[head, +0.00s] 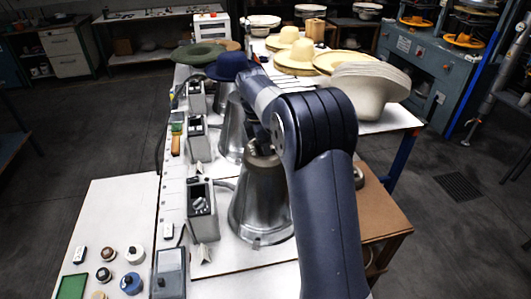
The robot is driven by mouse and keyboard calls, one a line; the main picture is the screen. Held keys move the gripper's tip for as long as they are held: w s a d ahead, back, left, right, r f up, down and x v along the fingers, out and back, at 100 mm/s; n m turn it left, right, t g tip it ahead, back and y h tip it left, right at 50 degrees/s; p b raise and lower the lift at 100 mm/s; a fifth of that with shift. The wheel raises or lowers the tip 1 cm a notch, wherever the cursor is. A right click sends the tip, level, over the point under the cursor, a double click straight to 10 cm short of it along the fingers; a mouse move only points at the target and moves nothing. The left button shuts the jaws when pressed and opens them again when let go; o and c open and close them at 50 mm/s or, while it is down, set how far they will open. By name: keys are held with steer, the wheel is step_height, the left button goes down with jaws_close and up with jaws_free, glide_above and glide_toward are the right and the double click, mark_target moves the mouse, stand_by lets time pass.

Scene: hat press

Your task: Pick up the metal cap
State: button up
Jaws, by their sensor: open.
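A large shiny metal cone-shaped piece (262,212) stands upright on the white worktop, with a narrow top and a flared rim. A small knob-like part (263,156) shows at its top. I cannot tell whether the metal cap is this whole piece or the part on top. My gripper (261,137) is dark, partly hidden by my arm, and points down just above the nearer cone's top. It is open. I cannot see whether it touches the cone.
Grey control boxes (202,212) line the worktop left of the cones. Small knobs and a green tray (73,286) lie at the front left. A blue hat (231,66), a green hat (198,54) and a pale hat stack (370,88) stand behind. A brown wooden table (385,215) is right.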

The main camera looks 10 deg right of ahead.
jaws_close()
stand_by(0.4)
stand_by(0.4)
steer(key=shift+r, duration=0.1)
stand_by(0.5)
